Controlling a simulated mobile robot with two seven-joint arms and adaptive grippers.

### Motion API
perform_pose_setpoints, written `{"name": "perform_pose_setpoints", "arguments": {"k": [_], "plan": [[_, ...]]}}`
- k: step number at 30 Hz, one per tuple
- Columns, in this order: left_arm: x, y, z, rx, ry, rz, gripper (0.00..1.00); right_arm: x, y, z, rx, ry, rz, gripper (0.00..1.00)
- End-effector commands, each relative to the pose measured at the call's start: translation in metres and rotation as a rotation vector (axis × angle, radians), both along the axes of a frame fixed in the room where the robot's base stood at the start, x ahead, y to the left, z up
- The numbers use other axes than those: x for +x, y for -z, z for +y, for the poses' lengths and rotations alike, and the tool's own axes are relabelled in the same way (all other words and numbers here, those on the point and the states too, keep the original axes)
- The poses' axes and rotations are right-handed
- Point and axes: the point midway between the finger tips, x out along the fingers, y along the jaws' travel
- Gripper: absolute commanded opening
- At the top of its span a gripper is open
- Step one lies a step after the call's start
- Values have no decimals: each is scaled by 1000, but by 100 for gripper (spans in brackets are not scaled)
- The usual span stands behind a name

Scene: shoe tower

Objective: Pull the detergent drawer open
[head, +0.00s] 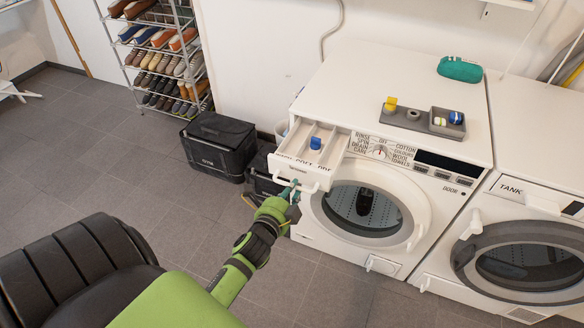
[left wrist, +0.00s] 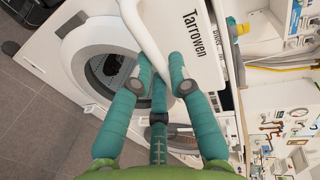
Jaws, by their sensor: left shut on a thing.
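The detergent drawer (head: 284,162) juts out from the upper left of the white washing machine (head: 460,167). It stands pulled out, with its inner compartments and a blue piece (head: 315,143) showing from above. My left gripper (head: 291,190) is at the white handle (head: 311,187) on the drawer front. In the left wrist view its teal fingers (left wrist: 160,75) are closed around the white curved handle bar (left wrist: 144,35). The handle's far side is partly hidden by the fingers. My right gripper is not in view.
A second machine (head: 480,218) stands at the right. A grey tray (head: 447,122) and a green pouch (head: 459,69) lie on top of the washer. Black bags (head: 217,143) stand on the floor to the left, near a shoe rack (head: 155,60). The floor in front is mostly clear.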

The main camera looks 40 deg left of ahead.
Motion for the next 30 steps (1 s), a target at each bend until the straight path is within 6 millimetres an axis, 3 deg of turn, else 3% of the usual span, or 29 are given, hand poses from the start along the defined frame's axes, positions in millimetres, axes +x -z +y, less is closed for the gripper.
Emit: {"name": "perform_pose_setpoints", "arguments": {"k": [1, 2, 3, 13, 17, 30], "plan": [[0, 0, 0, 0, -1, 0, 0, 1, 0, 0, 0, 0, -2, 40], [0, 0, 0, 0, 0, 0, 31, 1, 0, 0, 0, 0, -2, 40], [0, 0, 0, 0, 0, 0, 44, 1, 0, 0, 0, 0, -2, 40], [0, 0, 0, 0, 0, 0, 44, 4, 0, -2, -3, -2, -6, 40], [-10, -1, -2, 0, 0, 1, 44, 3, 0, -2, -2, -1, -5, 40], [-92, -19, -22, -2, -1, 4, 44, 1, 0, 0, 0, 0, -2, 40]]}}
